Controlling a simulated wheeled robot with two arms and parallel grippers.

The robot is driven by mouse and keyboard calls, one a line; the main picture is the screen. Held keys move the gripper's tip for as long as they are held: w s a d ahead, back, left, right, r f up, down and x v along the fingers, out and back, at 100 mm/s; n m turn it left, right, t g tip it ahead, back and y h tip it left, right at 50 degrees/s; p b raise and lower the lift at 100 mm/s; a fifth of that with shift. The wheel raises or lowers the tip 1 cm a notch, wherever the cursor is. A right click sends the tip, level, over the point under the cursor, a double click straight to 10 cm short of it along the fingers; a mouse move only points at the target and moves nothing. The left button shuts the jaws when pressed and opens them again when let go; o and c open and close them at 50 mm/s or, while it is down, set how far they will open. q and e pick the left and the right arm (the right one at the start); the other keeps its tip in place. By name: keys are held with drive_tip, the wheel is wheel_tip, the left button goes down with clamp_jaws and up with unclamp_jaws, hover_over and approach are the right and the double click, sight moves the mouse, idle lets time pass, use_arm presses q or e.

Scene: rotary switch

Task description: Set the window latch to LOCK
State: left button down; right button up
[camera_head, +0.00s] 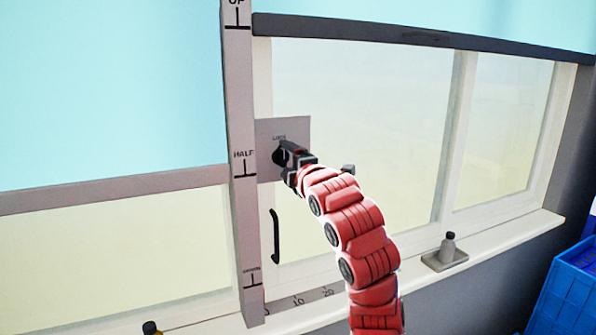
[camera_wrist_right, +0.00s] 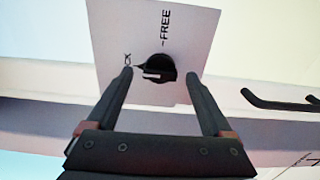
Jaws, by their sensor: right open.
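The window latch is a round black knob (camera_wrist_right: 157,66) on a pale square plate (camera_wrist_right: 110,25). In the head view the knob (camera_head: 281,156) sits left of my right gripper (camera_head: 291,162), below a small label. In the wrist view FREE is printed above the knob, and a label ending in CK is at its left, partly behind a finger. The knob's pointed end appears turned toward that left label. My right gripper (camera_wrist_right: 160,77) is open, with one finger on each side of the knob; contact cannot be told. My left gripper is out of view.
A black handle (camera_head: 275,236) is on the window frame below the plate. A vertical strip (camera_head: 238,100) marked HALF stands left. A small dark-capped fixture (camera_head: 446,249) sits on the sill, and a blue crate (camera_head: 575,300) is at lower right.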

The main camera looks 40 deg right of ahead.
drive_tip(key=b+v, duration=0.5)
drive_tip(key=v, duration=1.2)
drive_tip(key=shift+w+a, duration=0.1)
drive_tip(key=shift+a, duration=0.05)
